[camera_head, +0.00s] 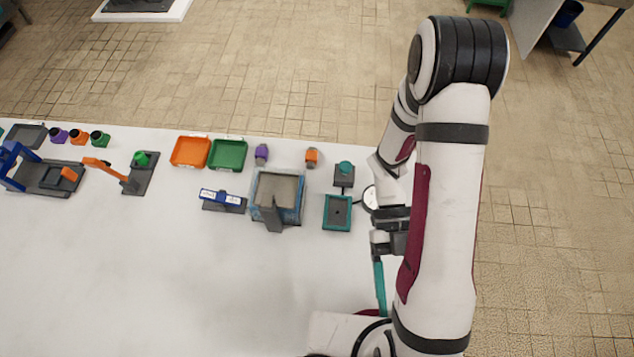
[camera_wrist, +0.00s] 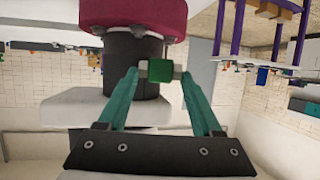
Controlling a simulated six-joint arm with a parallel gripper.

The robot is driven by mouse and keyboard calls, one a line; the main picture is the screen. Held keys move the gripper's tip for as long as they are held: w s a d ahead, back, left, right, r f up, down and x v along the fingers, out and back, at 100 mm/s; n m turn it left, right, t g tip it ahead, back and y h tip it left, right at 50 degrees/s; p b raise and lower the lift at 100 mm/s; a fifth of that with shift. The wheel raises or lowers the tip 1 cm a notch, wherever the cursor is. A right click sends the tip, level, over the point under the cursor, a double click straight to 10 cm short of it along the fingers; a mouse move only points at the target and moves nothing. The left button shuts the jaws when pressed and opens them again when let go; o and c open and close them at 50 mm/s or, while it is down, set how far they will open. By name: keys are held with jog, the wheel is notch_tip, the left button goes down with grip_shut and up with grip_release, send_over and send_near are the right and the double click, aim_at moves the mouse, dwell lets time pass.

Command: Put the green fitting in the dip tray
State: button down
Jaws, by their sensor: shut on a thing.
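My gripper (camera_wrist: 158,76) is shut on the green fitting (camera_wrist: 160,70), a small green block with pale ends, held between the teal fingertips in the wrist view. In the head view my gripper (camera_head: 381,300) is at the right end of the table, with a teal finger pointing toward the bottom of the picture; the fitting cannot be made out there. I cannot tell for sure which container is the dip tray. A square, blue-rimmed tray with a grey inside (camera_head: 297,211) stands left of my gripper, and a smaller teal-rimmed tray (camera_head: 337,228) is nearer to it.
Orange (camera_head: 190,152) and green (camera_head: 228,154) bins stand at the back. A purple fitting (camera_head: 261,153) and an orange fitting (camera_head: 311,156) stand beyond the trays. A blue labelled stand (camera_head: 222,198) is left of the square tray. The front of the white table (camera_head: 200,280) is clear.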

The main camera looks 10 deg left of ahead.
aim_at(273, 194)
jog(key=w+d+r+n+t+h, duration=0.2)
jog(key=w+d+n+t+h, duration=0.1)
jog(key=w+n+t+h, duration=0.75)
jog(key=w+a+r+n+t, duration=0.2)
jog(key=w+a+n+t, duration=0.3)
jog(key=n+t, duration=0.3)
jog(key=w+a+r+n+t+y, duration=0.1)
jog(key=a+n+t+y, duration=0.45)
jog(key=a, duration=0.55)
jog(key=w+a+r+n+t+y, duration=0.1)
jog(key=a+r+n+t+y, duration=0.15)
jog(key=a+n+y, duration=0.6)
jog(key=shift+n+h, duration=0.35)
jog(key=shift+n, duration=0.2)
jog(key=a+f, duration=0.1)
jog(key=f, duration=0.2)
jog(key=a+f, duration=0.1)
jog(key=f, duration=0.1)
jog(key=a+f, duration=0.1)
jog(key=f, duration=0.2)
jog(key=shift+f, duration=0.35)
jog(key=shift+c, duration=0.2)
grip_release()
jog(key=shift+f, duration=0.1)
